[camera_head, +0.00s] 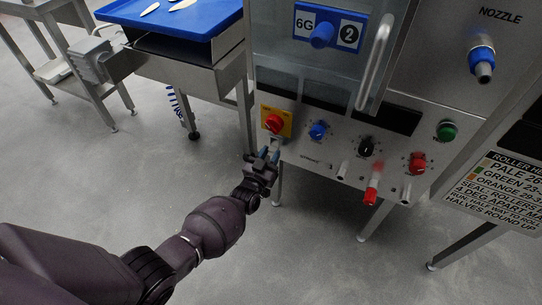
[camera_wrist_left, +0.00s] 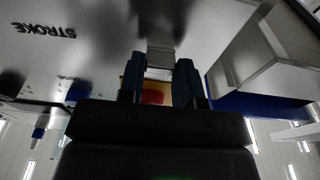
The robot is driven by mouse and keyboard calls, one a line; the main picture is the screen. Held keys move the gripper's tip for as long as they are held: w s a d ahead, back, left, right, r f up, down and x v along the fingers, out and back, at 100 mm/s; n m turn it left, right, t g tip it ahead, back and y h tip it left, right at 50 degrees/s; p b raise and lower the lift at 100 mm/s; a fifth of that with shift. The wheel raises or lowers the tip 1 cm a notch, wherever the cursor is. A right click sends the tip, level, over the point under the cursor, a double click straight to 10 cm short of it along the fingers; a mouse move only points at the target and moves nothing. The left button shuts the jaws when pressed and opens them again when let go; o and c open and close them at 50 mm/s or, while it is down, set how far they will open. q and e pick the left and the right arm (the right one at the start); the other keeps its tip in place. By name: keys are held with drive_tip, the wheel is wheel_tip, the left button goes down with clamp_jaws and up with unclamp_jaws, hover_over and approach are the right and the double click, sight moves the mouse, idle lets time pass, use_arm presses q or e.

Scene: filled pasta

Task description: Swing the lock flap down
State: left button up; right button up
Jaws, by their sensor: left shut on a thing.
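A red rotary knob (camera_head: 274,122) sits on a yellow plate (camera_head: 287,114) at the left end of the machine's control panel. My left gripper (camera_head: 267,150) is just below this plate, at the panel's lower left edge. In the left wrist view its two dark fingers (camera_wrist_left: 160,80) are closed on a grey metal tab (camera_wrist_left: 160,57), which looks like the lock flap. Parts of the red knob (camera_wrist_left: 153,97) and yellow plate show between the fingers. The flap is hard to make out in the head view. My right gripper is not in view.
Blue (camera_head: 318,131), black (camera_head: 366,147), red (camera_head: 417,162) and green (camera_head: 447,131) knobs line the panel. A red-tipped lever (camera_head: 371,194) juts out below. A steel table with a blue tray (camera_head: 205,14) stands at left. The floor in front is clear.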

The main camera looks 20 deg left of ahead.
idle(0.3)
use_arm(q)
drive_tip(key=o, duration=0.9)
